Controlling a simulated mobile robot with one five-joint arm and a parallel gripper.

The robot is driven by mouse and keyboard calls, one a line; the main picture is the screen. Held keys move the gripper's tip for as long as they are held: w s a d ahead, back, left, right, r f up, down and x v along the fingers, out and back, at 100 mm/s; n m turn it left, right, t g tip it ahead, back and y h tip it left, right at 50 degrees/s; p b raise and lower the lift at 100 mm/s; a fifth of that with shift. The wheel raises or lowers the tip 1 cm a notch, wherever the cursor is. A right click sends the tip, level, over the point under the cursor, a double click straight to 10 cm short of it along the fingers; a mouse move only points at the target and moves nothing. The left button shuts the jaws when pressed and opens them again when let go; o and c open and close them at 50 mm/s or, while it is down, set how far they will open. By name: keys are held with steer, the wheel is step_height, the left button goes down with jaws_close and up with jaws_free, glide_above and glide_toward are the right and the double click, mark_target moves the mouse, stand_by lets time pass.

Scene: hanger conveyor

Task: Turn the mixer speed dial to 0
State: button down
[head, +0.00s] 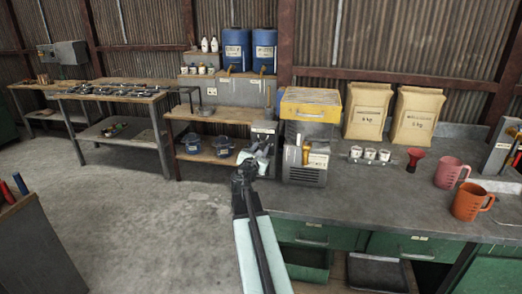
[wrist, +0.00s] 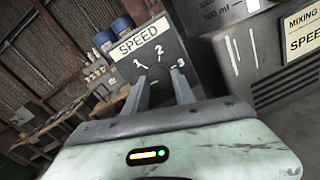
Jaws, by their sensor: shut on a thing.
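The speed panel (wrist: 190,62) fills the middle of the wrist view, with a white SPEED label and the numerals 1, 2 and 3 showing. No 0 shows there. My gripper (wrist: 160,75) is up against this panel, its two grey fingers below the numerals and shut on the speed dial. The dial itself is mostly hidden at the fingers, so I cannot tell its setting. In the head view my gripper (head: 247,168) is at the left end of the workbench, just in front of the small grey panel (head: 263,128).
Right of the panel stands a grey machine (head: 305,170) under a yellow box (head: 309,103). Two paper sacks (head: 367,110), small cups (head: 370,154), a red funnel (head: 414,158) and two jugs (head: 468,202) are on the bench. Concrete floor (head: 140,215) is clear at left.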

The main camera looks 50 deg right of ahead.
steer(key=shift+n, duration=0.7)
steer(key=c, duration=1)
jaws_free()
steer(key=shift+c, duration=0.2)
steer(key=v, duration=0.7)
steer(key=shift+a, duration=0.4)
steer(key=shift+s, duration=0.1)
